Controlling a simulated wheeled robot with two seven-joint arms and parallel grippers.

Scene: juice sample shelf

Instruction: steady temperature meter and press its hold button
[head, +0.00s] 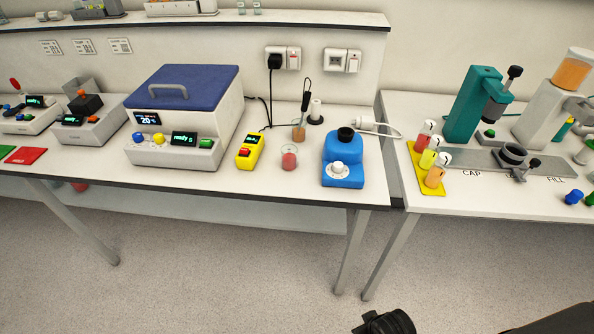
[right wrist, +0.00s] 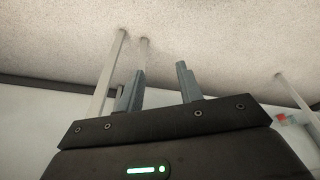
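The temperature meter appears to be the yellow handheld unit (head: 249,150) on the left bench in the head view. It has a small green-lit display near its top and a red button (head: 244,153) on its face. It stands between the blue-lidded bath and a small glass of red liquid (head: 289,157). My right gripper (right wrist: 160,70) shows in the right wrist view with its two grey fingers apart and nothing between them. It is well away from the meter, with floor and table legs beyond it. My left gripper is not in view.
A blue-lidded bath (head: 187,100) stands left of the meter, and a blue device with a white knob (head: 343,163) stands to the right. A beaker of brown liquid (head: 298,132) and a black probe-like stick (head: 306,95) are behind. The bench front edge is clear.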

